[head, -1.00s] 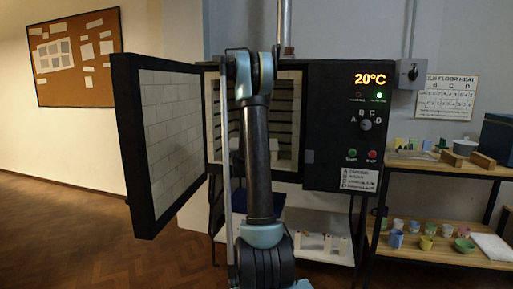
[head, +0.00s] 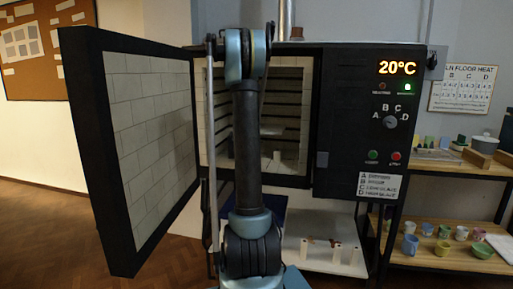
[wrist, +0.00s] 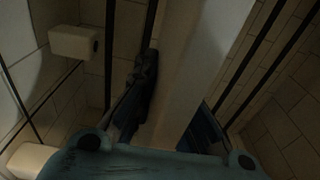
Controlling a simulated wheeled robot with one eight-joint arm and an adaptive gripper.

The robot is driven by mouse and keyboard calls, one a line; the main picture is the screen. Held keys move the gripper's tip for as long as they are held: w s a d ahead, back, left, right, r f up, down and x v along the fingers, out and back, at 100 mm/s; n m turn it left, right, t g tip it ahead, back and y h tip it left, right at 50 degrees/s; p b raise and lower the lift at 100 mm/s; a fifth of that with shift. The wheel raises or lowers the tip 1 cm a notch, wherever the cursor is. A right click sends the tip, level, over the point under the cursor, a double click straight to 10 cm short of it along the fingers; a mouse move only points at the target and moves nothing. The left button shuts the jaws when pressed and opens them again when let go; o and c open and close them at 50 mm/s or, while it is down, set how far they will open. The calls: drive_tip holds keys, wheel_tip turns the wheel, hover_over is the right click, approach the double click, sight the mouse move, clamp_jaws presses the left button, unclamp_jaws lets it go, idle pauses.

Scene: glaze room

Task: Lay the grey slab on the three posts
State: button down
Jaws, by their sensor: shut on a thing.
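In the wrist view my gripper (wrist: 175,115) is shut on the grey slab (wrist: 190,65), a pale flat piece seen nearly edge-on between the two dark fingers. Two short whitish posts show at the left of that view, one upper (wrist: 73,42) and one lower (wrist: 32,160). They stand apart from the slab. A third post is not clear to see. A pale flat edge, probably the slab, shows just right of the arm inside the kiln (head: 272,131).
The kiln door (head: 150,145) stands wide open on the left. The kiln's control panel (head: 385,120) reads 20°C. Brick walls with dark grooves surround the gripper. Below is a white shelf (head: 320,230); shelves with cups (head: 443,248) stand at the right.

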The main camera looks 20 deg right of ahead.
drive_tip(key=shift+s+d+f, duration=0.1)
drive_tip(key=shift+f, duration=4.35)
drive_tip(key=c, duration=1.7)
unclamp_jaws()
drive_tip(key=shift+o, duration=0.2)
drive_tip(key=shift+s, duration=0.1)
drive_tip(key=v, duration=1.2)
